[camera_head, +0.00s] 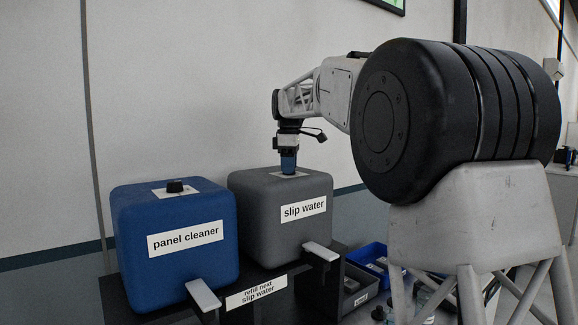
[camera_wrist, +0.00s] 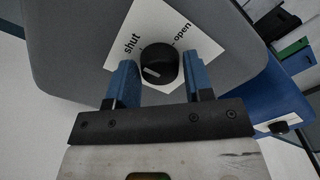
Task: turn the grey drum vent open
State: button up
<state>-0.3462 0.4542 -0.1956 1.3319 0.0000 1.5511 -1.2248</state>
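The grey drum (camera_head: 260,215), labelled "slip water", stands on a dark stand beside the blue drum. Its vent knob (camera_wrist: 159,64) is round and black with a pale pointer mark, on a white plate (camera_wrist: 200,42) printed "shut" and "open". In the wrist view the mark lies toward the knob's lower left. My gripper (camera_wrist: 160,80) has blue fingers, one on each side of the knob, with visible gaps, so it is open around it. In the head view my gripper (camera_head: 288,164) points down over the drum's top and hides the knob.
The blue drum (camera_head: 175,240), labelled "panel cleaner", has its own black knob (camera_head: 175,186) on top. Pale tap levers (camera_head: 203,294) stick out in front, near a "refill next slip water" sign (camera_head: 257,292). Blue and dark bins (camera_head: 366,262) stand at right.

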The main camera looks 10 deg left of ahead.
jog(key=c, duration=0.5)
jog(key=shift+m, duration=0.5)
jog(key=m, duration=0.2)
jog(key=shift+m, duration=0.4)
jog(key=m, duration=0.3)
jog(key=shift+m, duration=0.3)
jog(key=m, duration=1)
jog(key=shift+m, duration=0.3)
